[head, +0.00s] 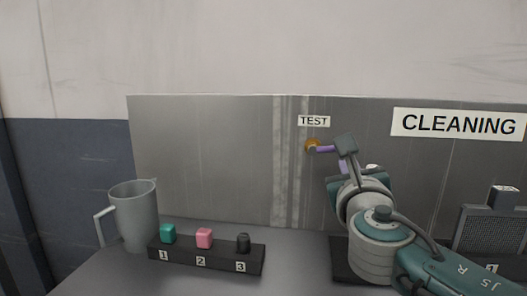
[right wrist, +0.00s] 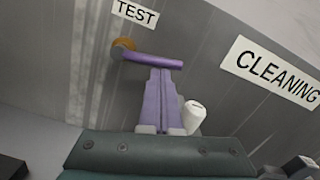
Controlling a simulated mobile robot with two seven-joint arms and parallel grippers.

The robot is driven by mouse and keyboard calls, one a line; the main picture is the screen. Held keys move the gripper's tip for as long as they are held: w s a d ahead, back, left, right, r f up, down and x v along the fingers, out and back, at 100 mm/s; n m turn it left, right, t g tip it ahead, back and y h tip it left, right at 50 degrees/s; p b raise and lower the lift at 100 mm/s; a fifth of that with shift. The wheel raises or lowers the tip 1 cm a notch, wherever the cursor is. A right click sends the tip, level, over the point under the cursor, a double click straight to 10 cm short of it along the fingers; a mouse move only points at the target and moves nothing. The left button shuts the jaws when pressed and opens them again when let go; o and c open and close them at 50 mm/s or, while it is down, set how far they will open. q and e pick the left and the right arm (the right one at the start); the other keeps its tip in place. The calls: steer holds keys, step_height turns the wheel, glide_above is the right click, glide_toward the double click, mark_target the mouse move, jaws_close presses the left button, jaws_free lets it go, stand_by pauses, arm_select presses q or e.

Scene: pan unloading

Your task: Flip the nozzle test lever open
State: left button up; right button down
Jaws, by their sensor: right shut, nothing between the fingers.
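The test lever is a purple bar (right wrist: 153,61) on an orange pivot (right wrist: 124,44), on the metal panel below the TEST sign. It lies roughly level, pointing right from the pivot. In the head view the lever (head: 326,149) is partly covered by my right wrist. My right gripper (right wrist: 159,72) is shut and empty, its two purple fingers together. Its tips are just under the lever in the right wrist view; I cannot tell whether they touch it. In the head view the right gripper (head: 344,167) is mostly hidden by its own wrist. My left gripper is not in view.
A white rounded object (right wrist: 194,116) is close right of the fingers. A CLEANING sign (head: 459,123) is on the panel at right. A grey jug (head: 134,215) and a black block (head: 205,258) with teal, pink and black cubes stand at left. A dark mesh-sided object (head: 490,232) stands at far right.

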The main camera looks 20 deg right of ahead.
steer(key=w+a+r+n+y+p, duration=0.1)
steer(key=r+n+p, duration=0.5)
steer(key=n+p, duration=0.6)
steer(key=shift+w+a+n, duration=0.4)
steer(key=shift+w+a, duration=0.05)
steer(key=shift+a, duration=0.55)
steer(key=shift+r+p, duration=0.1)
steer(key=shift+p, duration=0.2)
steer(key=shift+w+a, duration=0.1)
steer(key=shift+a, duration=0.05)
